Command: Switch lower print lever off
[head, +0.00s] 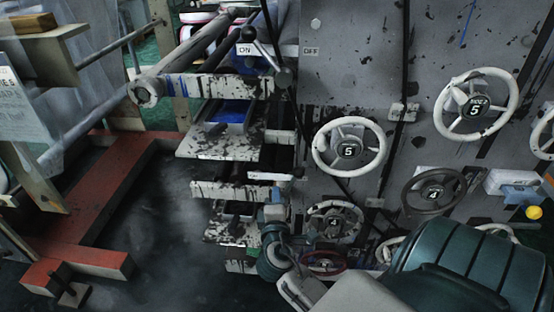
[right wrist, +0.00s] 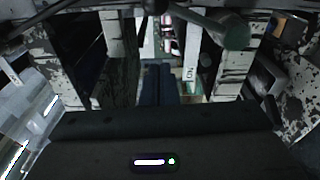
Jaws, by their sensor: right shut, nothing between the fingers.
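A print lever (head: 262,52) with a black knob shows at the top of the press in the head view. It leans up and left from its pivot, with the knob beside the ON label (head: 245,49); the OFF label (head: 311,51) is to the right. I cannot make out a separate lower lever for certain. My right gripper (head: 275,195) is well below this lever, beside the lower shelves. In the right wrist view its dark fingers (right wrist: 156,84) are together and empty. A grey-green cylinder (right wrist: 230,30) and part of an ON label (right wrist: 190,74) show past them. My left gripper is not in view.
White handwheels (head: 349,148) and a dark handwheel (head: 433,193) project from the grey panel right of my gripper. Paint-stained shelves (head: 230,145) are stacked to its left. A red floor frame (head: 120,190) lies further left, with open dark floor beside it.

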